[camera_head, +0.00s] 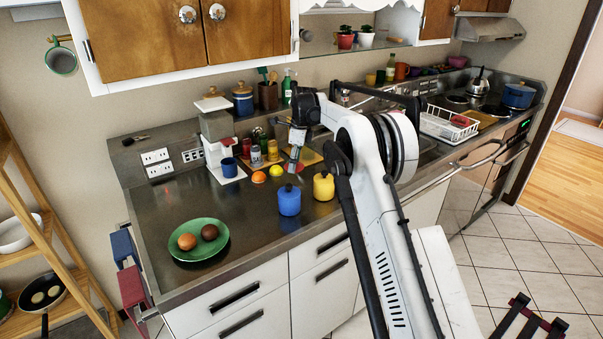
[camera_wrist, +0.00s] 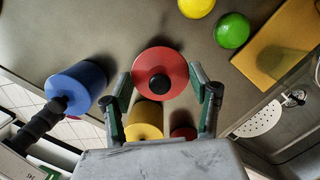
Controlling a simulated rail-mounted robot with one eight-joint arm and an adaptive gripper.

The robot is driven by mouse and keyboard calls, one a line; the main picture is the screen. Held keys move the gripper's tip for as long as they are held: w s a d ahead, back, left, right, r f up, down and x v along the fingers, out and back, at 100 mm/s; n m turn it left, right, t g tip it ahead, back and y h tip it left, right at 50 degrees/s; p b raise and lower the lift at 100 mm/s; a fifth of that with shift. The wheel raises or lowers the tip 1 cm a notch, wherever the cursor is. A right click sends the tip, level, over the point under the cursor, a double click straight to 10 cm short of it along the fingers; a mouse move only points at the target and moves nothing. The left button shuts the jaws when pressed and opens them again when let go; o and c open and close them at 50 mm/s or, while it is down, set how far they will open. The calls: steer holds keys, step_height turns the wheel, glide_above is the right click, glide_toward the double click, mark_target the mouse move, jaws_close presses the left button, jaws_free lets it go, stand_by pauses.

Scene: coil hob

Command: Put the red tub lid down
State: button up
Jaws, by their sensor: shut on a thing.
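The red lid (camera_wrist: 147,87), round with a black knob, is between the two fingers of my gripper (camera_wrist: 160,80) in the wrist view. A small red thing (camera_wrist: 183,132), perhaps the red tub, shows between the fingers in the wrist view, partly hidden by the gripper body. The blue tub (camera_head: 289,203) and yellow tub (camera_head: 323,188), both with black knobs, stand in front of the gripper.
An orange (camera_head: 258,177) and a yellow ball (camera_head: 276,171) lie left of the gripper. A green ball (camera_wrist: 232,30) and a yellow board (camera_wrist: 272,62) lie near the sink (camera_wrist: 298,130). A green plate (camera_head: 190,254) with two round items is at front left. Bare counter (camera_head: 235,212) lies between.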

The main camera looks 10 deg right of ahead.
mark_target(301, 180)
steer(key=w+d+f, duration=0.2)
steer(key=d, duration=0.1)
steer(key=shift+w+d+f, duration=0.2)
steer(key=shift+d+f, duration=0.05)
steer(key=shift+f, duration=0.05)
steer(key=shift+f+p, duration=0.55)
steer(key=shift+f, duration=1.45)
steer(key=shift+f, duration=0.2)
steer(key=o, duration=1)
steer(key=shift+r, duration=0.1)
steer(key=shift+o, duration=0.2)
